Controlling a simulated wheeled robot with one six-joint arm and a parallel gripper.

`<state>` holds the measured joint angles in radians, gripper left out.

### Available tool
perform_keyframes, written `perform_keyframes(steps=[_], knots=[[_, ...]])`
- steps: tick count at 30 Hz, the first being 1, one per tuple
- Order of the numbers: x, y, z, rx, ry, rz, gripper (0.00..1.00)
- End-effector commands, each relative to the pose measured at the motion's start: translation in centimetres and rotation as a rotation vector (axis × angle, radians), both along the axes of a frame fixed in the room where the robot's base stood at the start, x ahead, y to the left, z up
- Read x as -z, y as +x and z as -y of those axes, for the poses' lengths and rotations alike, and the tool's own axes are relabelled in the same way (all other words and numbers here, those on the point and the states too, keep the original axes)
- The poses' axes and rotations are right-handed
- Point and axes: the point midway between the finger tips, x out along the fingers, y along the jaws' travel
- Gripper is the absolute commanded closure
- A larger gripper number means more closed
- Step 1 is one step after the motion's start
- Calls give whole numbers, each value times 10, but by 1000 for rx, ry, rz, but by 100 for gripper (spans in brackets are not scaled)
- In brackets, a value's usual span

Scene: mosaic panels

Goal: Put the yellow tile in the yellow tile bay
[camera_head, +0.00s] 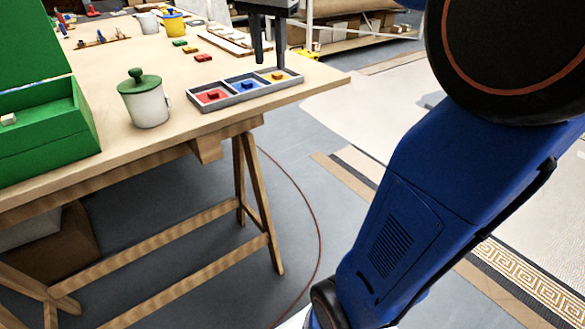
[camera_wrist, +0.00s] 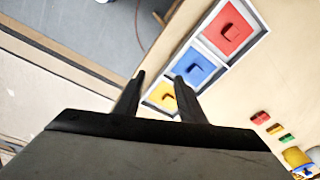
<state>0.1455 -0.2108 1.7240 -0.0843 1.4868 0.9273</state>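A grey tray (camera_head: 243,98) with three bays sits at the table's right corner. Red, blue and yellow pieces lie in separate bays, each with a raised block. The yellow tile (camera_head: 278,75) is in the yellow tile bay (camera_head: 292,82) at the tray's right end; it also shows in the wrist view (camera_wrist: 166,99), partly hidden by my fingers. My gripper (camera_head: 269,62) points down over that end of the tray. In the wrist view its fingers (camera_wrist: 160,77) are apart, with nothing seen held between them. I cannot tell the exact height of the fingertips above the tile.
A white jar (camera_head: 146,106) with a green lid stands left of the tray. A green box (camera_head: 40,130) is at the far left. Small red (camera_head: 203,57) and green (camera_head: 180,42) pieces lie behind the tray. The table edge is close to the tray.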

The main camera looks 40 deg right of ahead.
Motion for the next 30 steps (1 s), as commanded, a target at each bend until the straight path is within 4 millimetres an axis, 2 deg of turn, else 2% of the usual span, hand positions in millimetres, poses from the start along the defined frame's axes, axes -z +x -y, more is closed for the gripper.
perform_keyframes(steps=[1, 11, 18, 24, 30], knots=[[10, -16, -8, -62, -4, 11, 64], [90, -105, -49, -500, -58, 91, 64], [163, -168, -71, -801, -123, 151, 64], [213, -204, -82, -985, -173, 188, 64], [232, -216, -85, -1054, -196, 202, 64]])
